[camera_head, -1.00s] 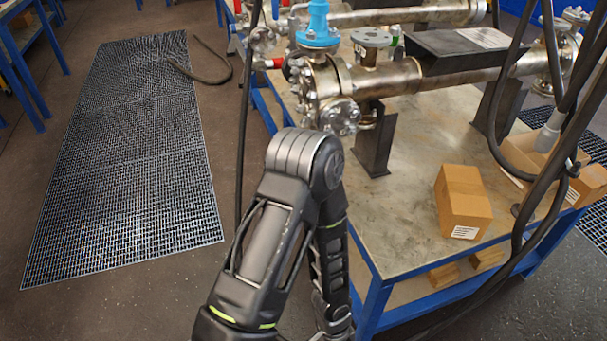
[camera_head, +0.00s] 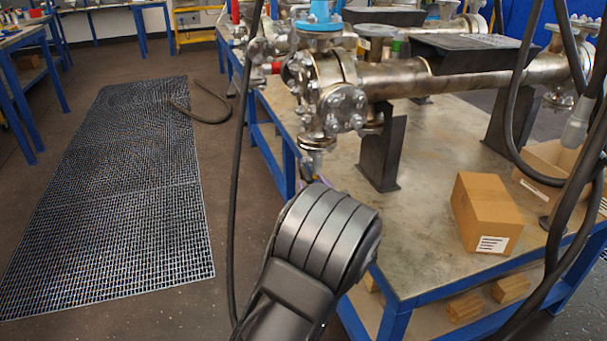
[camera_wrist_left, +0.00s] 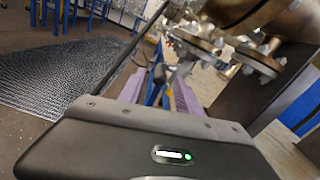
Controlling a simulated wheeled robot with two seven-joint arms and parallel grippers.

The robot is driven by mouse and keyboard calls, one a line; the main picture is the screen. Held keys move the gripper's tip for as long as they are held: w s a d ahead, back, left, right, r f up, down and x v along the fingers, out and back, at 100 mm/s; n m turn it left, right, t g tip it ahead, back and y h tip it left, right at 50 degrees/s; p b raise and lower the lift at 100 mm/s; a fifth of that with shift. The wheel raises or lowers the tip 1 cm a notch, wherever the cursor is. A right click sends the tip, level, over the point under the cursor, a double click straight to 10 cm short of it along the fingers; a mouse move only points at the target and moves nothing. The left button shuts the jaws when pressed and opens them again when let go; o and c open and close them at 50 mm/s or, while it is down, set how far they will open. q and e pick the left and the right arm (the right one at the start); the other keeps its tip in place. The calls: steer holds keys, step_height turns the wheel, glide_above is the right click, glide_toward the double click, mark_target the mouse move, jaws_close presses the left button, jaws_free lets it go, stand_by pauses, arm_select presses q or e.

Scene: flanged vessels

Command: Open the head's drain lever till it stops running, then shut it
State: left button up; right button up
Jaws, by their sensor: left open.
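The steel vessel's flanged head (camera_head: 335,95) sits at the near left end of its horizontal shell, over the blue-framed table. A small drain valve (camera_head: 309,163) hangs under the head, with a yellowish spot low on it. In the left wrist view the drain valve (camera_wrist_left: 170,78) shows small and blurred beyond the jaws. I cannot make out its lever's position or any running liquid. My left gripper (camera_wrist_left: 161,90) is open and empty, its two purple fingers spread either side of the valve in that picture. In the head view my own arm mostly hides it. My right gripper is out of view.
A cardboard box (camera_head: 486,212) stands on the tabletop (camera_head: 420,235), with an open carton (camera_head: 545,165) behind it. Black supports (camera_head: 381,150) hold the shell. Dark hoses hang at right. A floor grating (camera_head: 120,200) lies left, with a loose hose (camera_head: 205,105) beside it.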

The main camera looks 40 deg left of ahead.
mark_target(301, 168)
arm_select(q)
steer(key=b+x, duration=0.1)
steer(key=x, duration=0.6)
steer(key=shift+f+b, duration=0.2)
steer(key=shift+b, duration=0.2)
steer(key=shift+w+a, duration=0.25)
steer(key=shift+a, duration=0.1)
steer(key=shift+c, duration=0.2)
jaws_close()
steer(key=shift+s+a, duration=0.1)
